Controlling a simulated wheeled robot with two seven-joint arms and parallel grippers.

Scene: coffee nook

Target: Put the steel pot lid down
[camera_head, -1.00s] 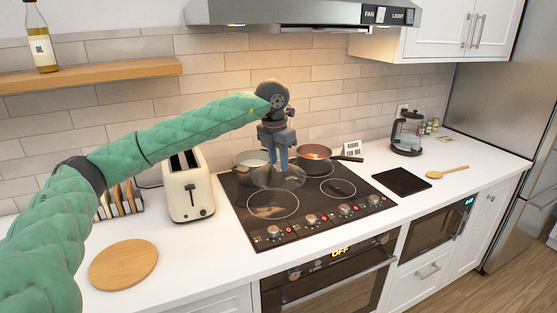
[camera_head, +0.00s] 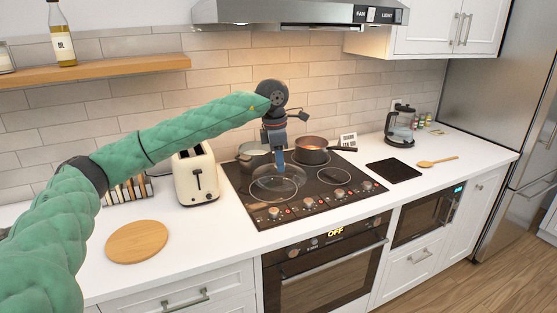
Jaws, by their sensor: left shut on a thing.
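My left gripper (camera_head: 279,162) is shut on the steel pot lid (camera_head: 272,186), a see-through domed lid. It holds the lid over the front left burner of the black cooktop (camera_head: 320,205). I cannot tell whether the lid's rim touches the glass. A steel pot (camera_head: 247,153) stands at the back left of the cooktop, partly hidden by the gripper and uncovered. My right gripper is not in view.
A dark pan (camera_head: 311,157) with reddish contents is at the back right of the cooktop. A cream toaster (camera_head: 197,181) and a round wooden board (camera_head: 137,242) are on the left. A black mat (camera_head: 393,170) lies to the right.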

